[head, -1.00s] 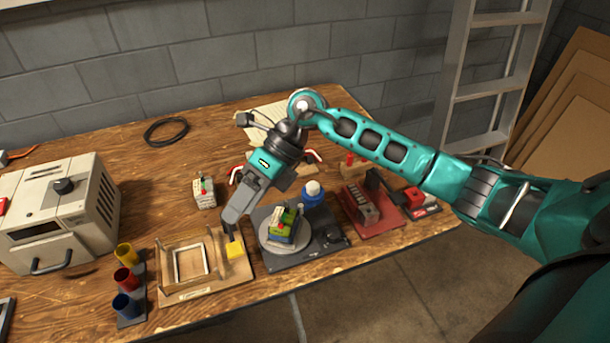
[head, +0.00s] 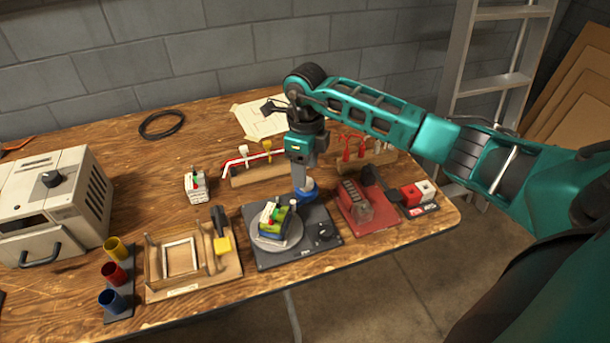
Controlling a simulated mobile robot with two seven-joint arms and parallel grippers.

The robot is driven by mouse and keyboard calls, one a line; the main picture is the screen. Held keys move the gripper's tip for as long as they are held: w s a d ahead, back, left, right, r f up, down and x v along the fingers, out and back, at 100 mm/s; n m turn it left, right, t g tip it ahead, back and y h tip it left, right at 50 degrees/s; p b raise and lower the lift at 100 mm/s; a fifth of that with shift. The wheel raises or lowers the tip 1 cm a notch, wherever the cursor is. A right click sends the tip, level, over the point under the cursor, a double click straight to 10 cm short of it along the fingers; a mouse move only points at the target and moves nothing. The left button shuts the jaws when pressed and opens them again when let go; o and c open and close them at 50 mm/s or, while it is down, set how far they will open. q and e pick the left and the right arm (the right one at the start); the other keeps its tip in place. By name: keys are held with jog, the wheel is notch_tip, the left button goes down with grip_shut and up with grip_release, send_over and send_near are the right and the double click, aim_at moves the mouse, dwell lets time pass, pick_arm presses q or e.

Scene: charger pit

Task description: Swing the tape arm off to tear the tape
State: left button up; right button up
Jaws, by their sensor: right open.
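A black winding station (head: 325,238) has a round grey turntable (head: 262,243) and a knob at its right. A stacked block pack (head: 270,222) in green, blue and yellow with a white top sits on the turntable. A blue round part (head: 308,194), possibly the tape roll on its arm, is at the station's back right corner. My right gripper (head: 301,187) is open, pointing down right at this blue part and covering some of it. I cannot tell whether it touches. The arm under the blue part and any tape strand are too small or hidden. My left gripper is not in view.
A wooden fixture (head: 155,290) with a black-handled yellow clamp (head: 222,244) stands left of the station. A red jig (head: 378,222) stands at its right. Racks with red and white handles (head: 245,178) are behind. A small white block pack (head: 196,185) stands back left.

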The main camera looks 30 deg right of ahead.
aim_at(305, 193)
jog(key=shift+f, duration=1.55)
jog(key=c, duration=1)
